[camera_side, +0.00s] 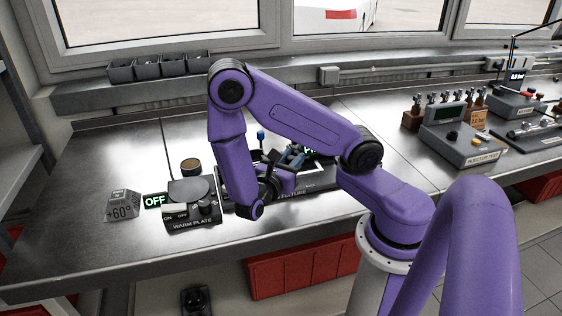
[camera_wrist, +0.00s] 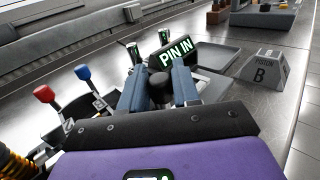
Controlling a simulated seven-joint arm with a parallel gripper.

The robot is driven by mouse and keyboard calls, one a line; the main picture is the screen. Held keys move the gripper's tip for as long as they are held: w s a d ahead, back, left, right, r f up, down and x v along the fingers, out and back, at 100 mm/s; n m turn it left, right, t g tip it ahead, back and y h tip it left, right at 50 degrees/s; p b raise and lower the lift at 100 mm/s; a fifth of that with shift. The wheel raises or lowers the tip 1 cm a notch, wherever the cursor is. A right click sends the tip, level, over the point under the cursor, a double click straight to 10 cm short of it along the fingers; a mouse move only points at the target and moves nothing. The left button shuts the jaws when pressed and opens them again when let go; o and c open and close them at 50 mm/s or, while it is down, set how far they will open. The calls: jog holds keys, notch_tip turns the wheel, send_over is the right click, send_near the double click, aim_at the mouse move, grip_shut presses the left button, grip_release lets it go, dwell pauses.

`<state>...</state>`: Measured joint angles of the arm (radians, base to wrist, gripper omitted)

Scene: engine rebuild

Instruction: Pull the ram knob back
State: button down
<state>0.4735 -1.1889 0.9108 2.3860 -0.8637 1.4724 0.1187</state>
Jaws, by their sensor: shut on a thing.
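My gripper (camera_wrist: 158,76) has its two blue fingers on either side of a black round knob (camera_wrist: 159,86), which I take to be the ram knob. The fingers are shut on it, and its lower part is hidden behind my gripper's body. In the side view my gripper (camera_side: 291,157) reaches down over the fixture (camera_side: 318,183), and my arm hides much of it. A lit display (camera_wrist: 187,55) just beyond the fingers reads "PIN IN".
A red-topped lever (camera_wrist: 44,93) and a blue-topped lever (camera_wrist: 83,72) stand left of my fingers. A block marked "B" (camera_wrist: 263,70) sits to the right beside a shallow tray (camera_wrist: 213,58). In the side view the warm plate (camera_side: 190,205) stands close left of the fixture; its sign reads "OFF".

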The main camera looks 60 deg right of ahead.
aim_at(310, 172)
jog(key=s+d, duration=0.4)
jog(key=shift+s, duration=0.1)
jog(key=shift+d, duration=0.1)
jog(key=c, duration=0.9)
grip_release()
jog(key=shift+s, duration=0.1)
jog(key=shift+c, duration=0.2)
jog(key=shift+a, duration=0.35)
jog(key=a, duration=1.6)
jog(key=shift+a, duration=0.4)
